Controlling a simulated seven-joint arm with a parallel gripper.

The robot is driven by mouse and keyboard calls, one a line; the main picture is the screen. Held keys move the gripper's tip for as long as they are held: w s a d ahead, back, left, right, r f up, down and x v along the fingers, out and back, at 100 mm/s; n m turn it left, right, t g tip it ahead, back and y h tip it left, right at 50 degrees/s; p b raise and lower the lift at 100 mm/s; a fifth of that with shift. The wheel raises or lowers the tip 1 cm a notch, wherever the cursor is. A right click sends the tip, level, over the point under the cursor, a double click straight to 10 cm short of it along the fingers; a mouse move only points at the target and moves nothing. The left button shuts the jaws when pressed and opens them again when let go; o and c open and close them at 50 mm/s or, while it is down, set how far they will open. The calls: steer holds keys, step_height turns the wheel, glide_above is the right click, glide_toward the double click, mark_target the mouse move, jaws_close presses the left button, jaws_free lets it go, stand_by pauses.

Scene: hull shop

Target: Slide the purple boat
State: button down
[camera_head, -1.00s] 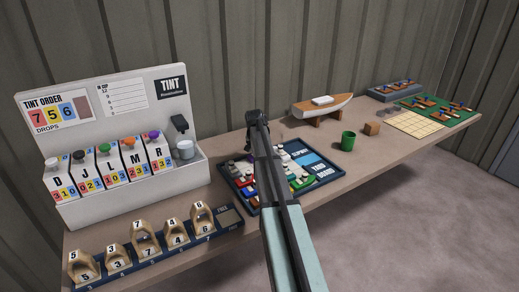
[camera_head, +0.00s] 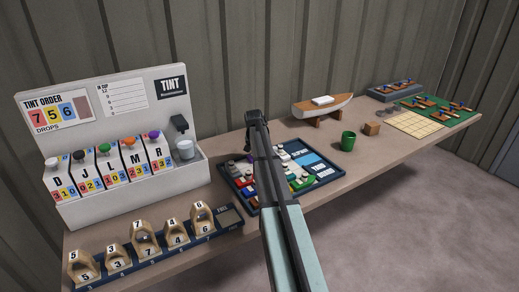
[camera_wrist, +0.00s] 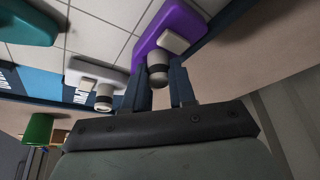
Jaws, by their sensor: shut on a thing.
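The purple boat (camera_wrist: 173,28) is a flat block with a white cabin and a grey, dark-banded funnel (camera_wrist: 157,68), at the top middle of the wrist view. My gripper (camera_wrist: 158,80) is shut on the funnel, one dark finger on each side of it. The boat lies on the tiled grid of the yard board (camera_wrist: 100,38), close to the board's dark blue rim. In the head view my arm covers part of the board (camera_head: 322,178), and the purple boat is mostly hidden there.
A white boat (camera_wrist: 95,75) with its own funnel sits close beside the purple one. A teal boat (camera_wrist: 28,22) lies farther left. A green cup (camera_head: 348,140), a wooden block (camera_head: 372,128) and a model hull (camera_head: 322,105) stand beyond the board.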

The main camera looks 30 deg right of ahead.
mark_target(248, 156)
steer(key=a, duration=0.6)
steer(key=c, duration=0.9)
jaws_free()
steer(key=v, duration=1.3)
steer(key=shift+s+a+r, duration=0.1)
steer(key=shift+s+r, duration=0.05)
steer(key=shift+r, duration=0.2)
